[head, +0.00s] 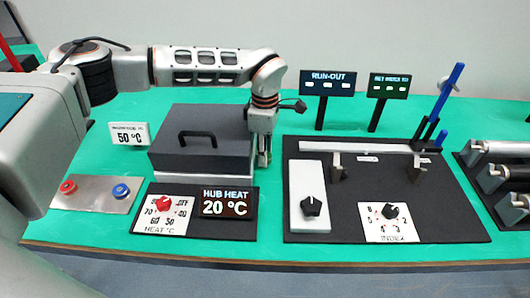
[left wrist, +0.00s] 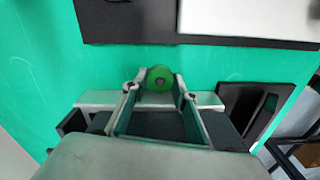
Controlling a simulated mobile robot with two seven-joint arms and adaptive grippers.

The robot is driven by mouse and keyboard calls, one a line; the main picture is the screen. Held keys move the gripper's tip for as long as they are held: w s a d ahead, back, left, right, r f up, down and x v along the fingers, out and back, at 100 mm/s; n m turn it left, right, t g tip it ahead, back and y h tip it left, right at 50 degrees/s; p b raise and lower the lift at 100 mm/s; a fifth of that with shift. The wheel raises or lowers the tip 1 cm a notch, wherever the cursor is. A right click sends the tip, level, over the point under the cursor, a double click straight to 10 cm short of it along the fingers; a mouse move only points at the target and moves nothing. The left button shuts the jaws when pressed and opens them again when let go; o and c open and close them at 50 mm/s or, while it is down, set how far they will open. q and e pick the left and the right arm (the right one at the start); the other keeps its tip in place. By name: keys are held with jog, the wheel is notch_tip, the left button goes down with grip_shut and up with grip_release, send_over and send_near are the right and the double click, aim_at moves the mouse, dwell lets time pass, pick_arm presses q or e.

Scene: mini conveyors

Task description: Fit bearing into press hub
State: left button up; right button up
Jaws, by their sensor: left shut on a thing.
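My left gripper (head: 264,152) points down just right of a dark lidded box (head: 205,136). The piece is hidden in the head view. The HUB HEAT display (head: 227,203) reads 20 °C, beside a heat dial with a red knob (head: 165,203). I cannot make out the press hub for certain. My right gripper is not in view.
A plate (head: 97,194) with a red and a blue button lies at the left. At right, a black board (head: 440,205) carries a long bar, a black knob (head: 311,206) and an INDEX dial (head: 390,211). A blue lever (head: 447,92) rises behind. Rollers (head: 500,150) stand far right.

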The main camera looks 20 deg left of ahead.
pick_arm(q)
jog(key=shift+f, duration=0.15)
jog(key=o, duration=1.1)
jog(key=shift+f, duration=0.1)
